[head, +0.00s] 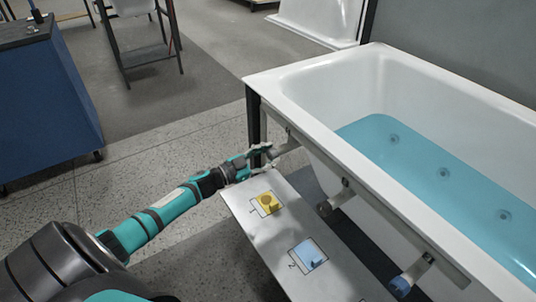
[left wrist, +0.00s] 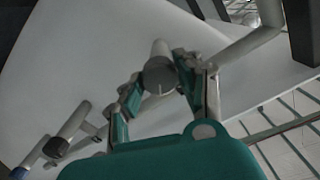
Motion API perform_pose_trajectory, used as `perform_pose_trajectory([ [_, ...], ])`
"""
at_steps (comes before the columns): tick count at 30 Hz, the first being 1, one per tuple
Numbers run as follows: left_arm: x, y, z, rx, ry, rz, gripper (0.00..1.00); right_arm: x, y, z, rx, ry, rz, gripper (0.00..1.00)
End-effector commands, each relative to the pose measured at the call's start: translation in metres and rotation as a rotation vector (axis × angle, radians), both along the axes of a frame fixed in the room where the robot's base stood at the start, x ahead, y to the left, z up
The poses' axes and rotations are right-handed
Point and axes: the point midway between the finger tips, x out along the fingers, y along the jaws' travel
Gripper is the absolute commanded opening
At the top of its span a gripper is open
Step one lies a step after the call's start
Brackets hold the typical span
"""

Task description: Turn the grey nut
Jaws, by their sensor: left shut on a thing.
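The grey nut (left wrist: 158,74) is a short grey cylinder with a pale mark on its face, at the end of a pipe on the bathtub's side, in the left wrist view. My left gripper (left wrist: 157,82) is shut on it, one finger on each side. My right gripper is in neither view.
The white bathtub (head: 290,98) holds blue water. A dark-ended fitting (head: 325,207) and a blue-ended fitting (head: 401,286) stick out along its side. Below, a pale board (head: 275,240) bears a yellow piece (head: 269,203) and a blue piece (head: 311,257). A blue cabinet (head: 50,95) stands left.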

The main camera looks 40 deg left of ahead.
Motion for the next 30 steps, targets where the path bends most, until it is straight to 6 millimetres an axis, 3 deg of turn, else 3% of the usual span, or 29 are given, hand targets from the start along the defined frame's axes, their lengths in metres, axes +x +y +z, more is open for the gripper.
perform_pose_trajectory([
  [18,0.000,-0.001,-0.001,0.539,-0.225,0.000,0.04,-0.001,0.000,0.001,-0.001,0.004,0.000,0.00],
  [30,-0.001,-0.002,-0.002,0.812,-0.338,-0.001,0.04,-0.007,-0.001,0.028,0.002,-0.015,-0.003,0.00],
])
